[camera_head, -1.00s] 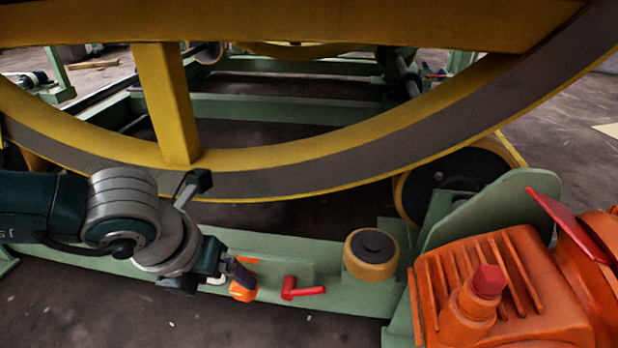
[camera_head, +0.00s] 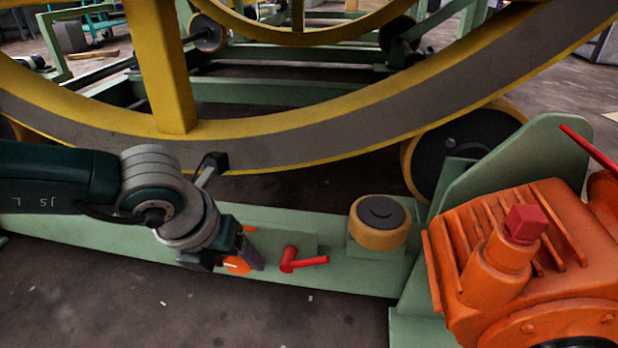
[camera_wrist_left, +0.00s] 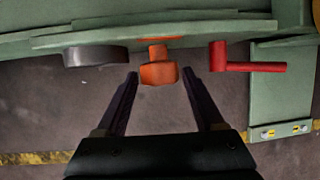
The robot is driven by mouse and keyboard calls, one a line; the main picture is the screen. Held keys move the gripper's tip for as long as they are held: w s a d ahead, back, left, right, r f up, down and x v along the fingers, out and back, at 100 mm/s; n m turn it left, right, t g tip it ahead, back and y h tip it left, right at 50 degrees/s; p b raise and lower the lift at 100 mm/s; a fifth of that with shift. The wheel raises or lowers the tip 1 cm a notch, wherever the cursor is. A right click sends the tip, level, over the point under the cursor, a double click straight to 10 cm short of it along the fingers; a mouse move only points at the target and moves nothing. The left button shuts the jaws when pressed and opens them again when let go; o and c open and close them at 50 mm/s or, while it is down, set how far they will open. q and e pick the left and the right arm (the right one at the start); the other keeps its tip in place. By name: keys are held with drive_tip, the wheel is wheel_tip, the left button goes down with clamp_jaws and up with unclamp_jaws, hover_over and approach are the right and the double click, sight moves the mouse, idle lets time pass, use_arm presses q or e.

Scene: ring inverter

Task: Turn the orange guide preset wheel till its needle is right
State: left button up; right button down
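The orange wheel (camera_head: 237,265) is on the front of the green beam (camera_head: 120,239), partly hidden by my left gripper in the head view. The left wrist view shows it as an orange knob (camera_wrist_left: 158,74) below the beam's edge. My left gripper (camera_wrist_left: 160,82) is open, with one dark finger on each side of the knob and a gap visible on both sides. In the head view the left gripper (camera_head: 250,252) is at the wheel. I cannot make out the needle or a scale. My right gripper is not in view.
A red handle (camera_head: 302,260) sits just right of the wheel, also in the wrist view (camera_wrist_left: 250,67). A dark round part (camera_wrist_left: 96,56) is on its left. A yellow roller (camera_head: 379,222) and orange gear housing (camera_head: 520,265) stand right. The large yellow ring (camera_head: 300,140) arches above.

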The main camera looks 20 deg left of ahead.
use_arm(q)
clamp_jaws()
idle(0.3)
drive_tip(key=shift+d+y, duration=0.1)
drive_tip(key=shift+y, duration=0.2)
drive_tip(key=shift+d+r+y+p, duration=0.1)
drive_tip(key=shift+d+y+p, duration=0.05)
drive_tip(key=shift+y+p, duration=0.35)
drive_tip(key=shift+w+d+f+m+g+y+b, duration=0.1)
drive_tip(key=shift+m+g+y+b, duration=0.1)
drive_tip(key=shift+y, duration=0.3)
drive_tip(key=shift+w+d+f+m+g+y+b, duration=0.1)
drive_tip(key=shift+m+g+y, duration=0.1)
drive_tip(key=shift+y, duration=0.3)
drive_tip(key=shift+d+m+g+y+b, duration=0.1)
drive_tip(key=shift+m+g+y+b, duration=0.2)
drive_tip(key=shift+y+b, duration=1)
